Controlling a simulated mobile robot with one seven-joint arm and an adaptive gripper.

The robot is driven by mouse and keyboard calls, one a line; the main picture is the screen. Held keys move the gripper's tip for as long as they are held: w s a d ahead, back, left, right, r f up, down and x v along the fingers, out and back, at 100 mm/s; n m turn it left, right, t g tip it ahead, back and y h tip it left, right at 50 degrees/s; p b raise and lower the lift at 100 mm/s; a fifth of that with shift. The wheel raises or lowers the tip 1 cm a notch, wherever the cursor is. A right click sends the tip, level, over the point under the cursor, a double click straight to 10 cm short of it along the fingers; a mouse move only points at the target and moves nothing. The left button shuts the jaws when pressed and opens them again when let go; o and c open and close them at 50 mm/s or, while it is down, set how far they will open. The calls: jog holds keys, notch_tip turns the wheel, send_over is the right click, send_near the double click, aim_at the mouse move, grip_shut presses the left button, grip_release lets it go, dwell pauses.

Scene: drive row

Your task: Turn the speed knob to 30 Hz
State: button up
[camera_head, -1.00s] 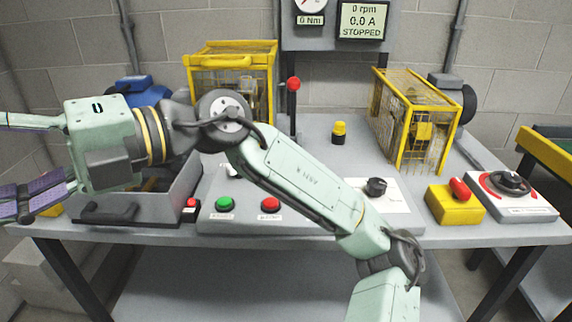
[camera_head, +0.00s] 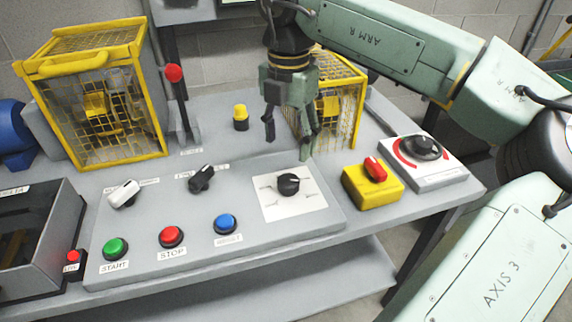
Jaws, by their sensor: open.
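A black round knob (camera_head: 289,184) sits on a white square dial plate (camera_head: 309,205) with small marks, at the right part of the sloped grey control panel. It looks like the speed knob; its dial figures are too small to read. My gripper (camera_head: 288,146) points down with its jaws apart and nothing between them. In the picture it is just above the knob, not touching it as far as I can see. Its height over the panel is hard to tell.
The panel also has a white selector (camera_head: 123,193), a black selector (camera_head: 203,177), and green (camera_head: 115,248), red (camera_head: 171,236) and blue (camera_head: 225,223) buttons. Right are a yellow box with red switch (camera_head: 374,190) and a rotary switch (camera_head: 423,148). Yellow cages (camera_head: 95,105) stand behind.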

aim_at(287, 180)
jog(key=f+p, duration=0.1)
jog(key=f, duration=0.8)
jog(key=shift+s+a+f+p, duration=0.1)
jog(key=shift+s+f+p, duration=0.1)
jog(key=shift+f+p, duration=0.2)
jog(key=shift+c, duration=0.5)
jog(key=c, duration=1.1)
